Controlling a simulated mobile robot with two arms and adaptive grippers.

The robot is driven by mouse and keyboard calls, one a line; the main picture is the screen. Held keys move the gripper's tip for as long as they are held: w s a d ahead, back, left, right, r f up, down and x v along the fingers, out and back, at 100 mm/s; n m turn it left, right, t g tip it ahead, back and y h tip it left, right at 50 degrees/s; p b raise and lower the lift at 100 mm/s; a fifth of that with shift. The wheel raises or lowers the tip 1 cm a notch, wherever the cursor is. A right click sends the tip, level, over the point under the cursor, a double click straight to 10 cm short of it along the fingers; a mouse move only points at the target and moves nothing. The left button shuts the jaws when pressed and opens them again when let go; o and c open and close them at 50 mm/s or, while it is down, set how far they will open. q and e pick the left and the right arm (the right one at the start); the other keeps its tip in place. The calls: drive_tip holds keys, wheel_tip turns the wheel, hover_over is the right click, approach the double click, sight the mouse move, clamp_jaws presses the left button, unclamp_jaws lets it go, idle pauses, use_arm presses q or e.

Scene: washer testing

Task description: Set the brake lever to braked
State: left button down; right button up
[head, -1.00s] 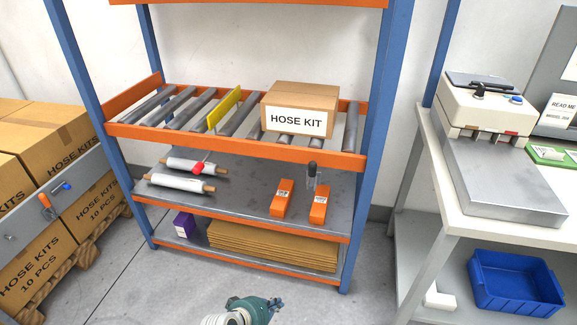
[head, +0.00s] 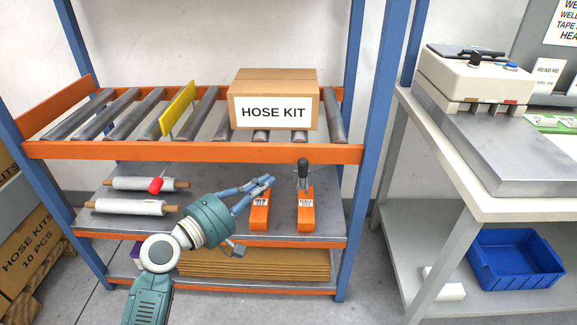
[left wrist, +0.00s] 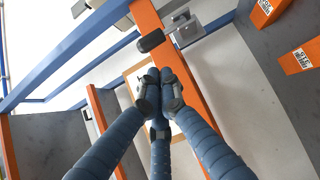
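The brake lever (head: 303,166) has a black knob on a metal bracket. In the head view it stands upright, just below the roller shelf's orange front beam (head: 200,152). In the left wrist view the black knob (left wrist: 151,40) shows in front of an orange beam, with its metal bracket (left wrist: 186,27) beside it. My left gripper (head: 270,181) points right, left of the lever and apart from it. In the left wrist view its fingertips (left wrist: 160,88) are drawn together, with nothing seen between them. My right gripper is out of view.
A HOSE KIT box (head: 274,105) and a yellow plate (head: 178,107) are on the rollers. White rolls (head: 130,206) and orange packs (head: 305,210) lie on the shelf below. Blue posts (head: 375,130) frame the rack. A workbench (head: 440,125) stands at right.

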sight(303, 174)
use_arm(q)
drive_tip(key=b+x, duration=0.1)
drive_tip(key=x, duration=0.9)
drive_tip(key=shift+f, duration=0.1)
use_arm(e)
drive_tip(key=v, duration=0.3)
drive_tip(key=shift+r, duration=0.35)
use_arm(q)
drive_tip(key=shift+f+b, duration=0.1)
drive_tip(key=shift+b, duration=0.25)
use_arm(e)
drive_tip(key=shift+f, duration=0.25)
use_arm(q)
drive_tip(key=shift+b, duration=0.4)
drive_tip(key=shift+s, duration=0.1)
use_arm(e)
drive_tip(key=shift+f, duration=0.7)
use_arm(q)
drive_tip(key=shift+b, duration=0.35)
